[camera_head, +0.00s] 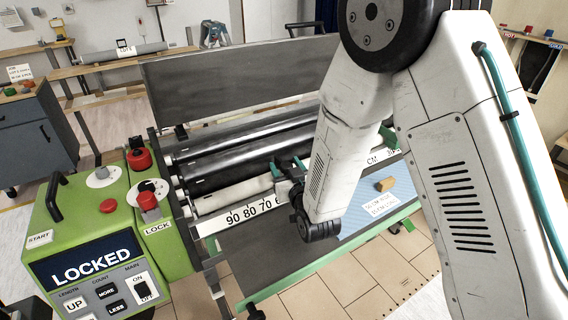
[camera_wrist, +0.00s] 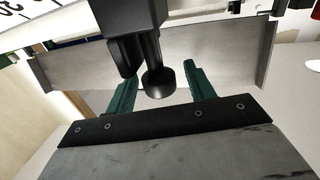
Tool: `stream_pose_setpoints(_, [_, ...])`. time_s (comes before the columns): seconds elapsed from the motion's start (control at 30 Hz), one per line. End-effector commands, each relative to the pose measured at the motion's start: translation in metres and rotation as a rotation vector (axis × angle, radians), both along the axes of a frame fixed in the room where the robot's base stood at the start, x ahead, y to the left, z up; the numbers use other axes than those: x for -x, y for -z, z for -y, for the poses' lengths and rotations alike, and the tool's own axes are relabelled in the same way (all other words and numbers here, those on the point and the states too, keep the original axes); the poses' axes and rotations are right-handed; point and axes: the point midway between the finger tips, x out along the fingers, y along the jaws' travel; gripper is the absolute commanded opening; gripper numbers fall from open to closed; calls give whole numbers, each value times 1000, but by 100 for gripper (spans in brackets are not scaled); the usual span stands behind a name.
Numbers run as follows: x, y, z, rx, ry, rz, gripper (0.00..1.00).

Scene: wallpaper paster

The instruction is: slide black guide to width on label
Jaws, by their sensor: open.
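The black guide (camera_wrist: 158,80) shows in the wrist view as a dark block with a round knob. My gripper (camera_wrist: 162,70) is open, with one green finger on each side of the knob; I cannot tell whether either touches it. In the head view my gripper (camera_head: 286,166) is over the width scale (camera_head: 240,214), near the 60 end of the visible 90 80 70 6 marks. My arm hides the scale's middle and most of the guide. The white label (camera_head: 380,204) lies on the blue sheet (camera_head: 405,190), right of my arm; its small text is hard to read.
The green control box (camera_head: 105,225) at left reads LOCKED. A red knob (camera_head: 148,200) stands by the LOCK tag. Long rollers (camera_head: 250,145) run behind the scale, below a grey panel (camera_head: 235,80).

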Motion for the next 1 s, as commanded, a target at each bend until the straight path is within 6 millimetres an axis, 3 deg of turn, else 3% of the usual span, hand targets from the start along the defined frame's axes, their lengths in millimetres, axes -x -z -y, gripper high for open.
stream_pose_setpoints(0.2, [37,1,12,2,-1,-3,54])
stream_pose_setpoints(0.33, [50,0,16,1,-1,-1,54])
stream_pose_setpoints(1.0, [55,0,18,1,0,-1,54])
